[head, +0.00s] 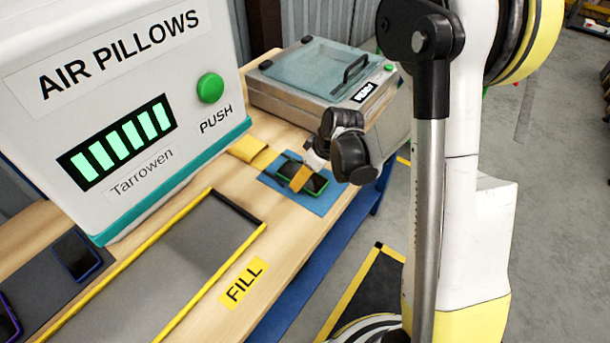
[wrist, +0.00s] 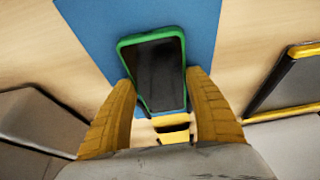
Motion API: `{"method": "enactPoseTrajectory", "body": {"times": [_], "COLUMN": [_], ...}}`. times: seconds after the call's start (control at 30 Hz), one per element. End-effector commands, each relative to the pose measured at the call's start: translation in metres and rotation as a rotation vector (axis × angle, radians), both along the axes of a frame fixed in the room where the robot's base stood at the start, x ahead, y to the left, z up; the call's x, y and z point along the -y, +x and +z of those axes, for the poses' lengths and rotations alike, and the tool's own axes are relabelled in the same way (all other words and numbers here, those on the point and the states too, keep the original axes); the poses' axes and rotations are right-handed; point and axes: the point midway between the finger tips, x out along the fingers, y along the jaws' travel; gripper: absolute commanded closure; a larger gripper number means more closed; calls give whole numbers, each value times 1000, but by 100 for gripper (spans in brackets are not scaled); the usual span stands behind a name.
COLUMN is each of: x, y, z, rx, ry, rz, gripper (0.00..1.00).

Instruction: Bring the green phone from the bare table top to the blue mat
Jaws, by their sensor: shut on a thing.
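The green phone (head: 316,184) has a dark screen and a green rim. It also shows upright in the picture between the fingers in the wrist view (wrist: 158,72). My gripper (head: 300,177) is shut on its sides; its two yellow fingers flank it in the wrist view (wrist: 162,80). The blue mat (head: 318,206) lies on the table under the phone, and it fills the upper middle of the wrist view (wrist: 95,22). I cannot tell whether the phone touches the mat or hangs just above it. A finger hides part of the phone in the head view.
A machine with a glass lid (head: 300,70) stands behind the mat. A large white air-pillow machine (head: 120,80) and a yellow-edged grey panel (head: 170,260) are to the left. A blue-rimmed phone (head: 77,256) lies on a dark surface at far left. The table edge runs close to the mat.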

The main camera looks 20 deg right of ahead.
Motion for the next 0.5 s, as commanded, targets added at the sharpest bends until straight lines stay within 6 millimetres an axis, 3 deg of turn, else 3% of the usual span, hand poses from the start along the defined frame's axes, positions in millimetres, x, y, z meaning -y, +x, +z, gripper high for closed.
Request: {"method": "enactPoseTrajectory", "body": {"times": [0.23, 0.27, 0.3, 0.5], "x": [0, 0, 0, 0], "y": [0, 0, 0, 0], "z": [0, 0, 0, 0], "rx": [0, 0, 0, 0], "ry": [0, 0, 0, 0], "rz": [0, 0, 0, 0], "gripper": [74, 28, 16, 13]}}
